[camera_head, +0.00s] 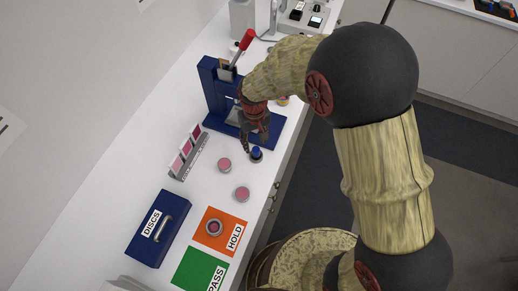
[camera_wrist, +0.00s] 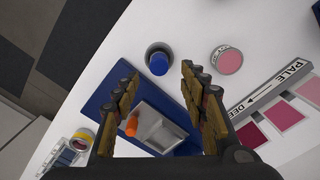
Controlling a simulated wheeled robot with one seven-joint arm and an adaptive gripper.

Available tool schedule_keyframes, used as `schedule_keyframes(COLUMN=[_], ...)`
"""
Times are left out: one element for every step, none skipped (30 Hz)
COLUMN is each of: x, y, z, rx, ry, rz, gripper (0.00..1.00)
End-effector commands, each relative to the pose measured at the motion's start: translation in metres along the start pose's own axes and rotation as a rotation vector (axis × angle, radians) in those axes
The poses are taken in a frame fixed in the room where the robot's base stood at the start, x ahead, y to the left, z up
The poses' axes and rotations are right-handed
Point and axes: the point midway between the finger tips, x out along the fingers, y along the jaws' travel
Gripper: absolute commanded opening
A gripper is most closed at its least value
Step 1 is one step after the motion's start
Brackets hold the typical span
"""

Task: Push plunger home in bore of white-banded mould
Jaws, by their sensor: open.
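A blue-topped plunger (camera_head: 256,151) stands in a small round grey mould (camera_head: 257,158) on the white bench, just in front of the press base. In the wrist view the blue plunger (camera_wrist: 158,63) shows at the mould's dark opening (camera_wrist: 150,48). I cannot make out a white band, nor how deep the plunger sits. My gripper (camera_head: 254,143) is open and empty, close to the plunger and above the press base's front edge. In the wrist view its fingertips (camera_wrist: 158,72) lie either side of the plunger's line, with no contact visible.
A blue press (camera_head: 216,98) with a red lever (camera_head: 243,46) stands behind. A yellow-banded round item (camera_wrist: 82,138) is beyond its base. Pink jars (camera_head: 224,164) (camera_head: 242,194), a swatch rack (camera_head: 189,155), the blue DISCS box (camera_head: 145,246) and an orange HOLD card (camera_head: 228,218) are nearby.

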Motion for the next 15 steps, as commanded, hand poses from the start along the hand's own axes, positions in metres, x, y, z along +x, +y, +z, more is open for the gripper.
schedule_keyframes(x=[0.006,0.008,0.012,0.015,0.018,0.025,0.030,0.034,0.040,0.044,0.047,0.051,0.054,0.056,0.057], y=[0.000,0.000,0.001,0.001,0.001,0.001,0.001,0.001,0.002,0.002,0.002,0.001,0.001,0.001,0.001], z=[0.001,0.001,0.001,0.002,0.002,0.004,0.005,0.005,0.006,0.006,0.005,0.005,0.005,0.005,0.005], rx=[0.000,0.000,0.000,0.000,0.000,0.000,0.000,0.000,0.000,0.000,0.000,0.000,0.000,0.000,0.000], ry=[-0.002,-0.002,-0.001,-0.001,-0.001,-0.003,-0.004,-0.004,-0.004,-0.003,-0.001,-0.001,-0.001,-0.001,0.000], rz=[0.000,0.000,0.000,0.000,0.000,0.000,0.000,0.000,0.000,0.000,0.000,0.000,0.000,0.000,0.000], gripper=[0.43,0.43,0.43,0.43,0.43,0.43,0.43,0.43,0.43,0.43,0.43,0.43,0.43,0.43,0.43])
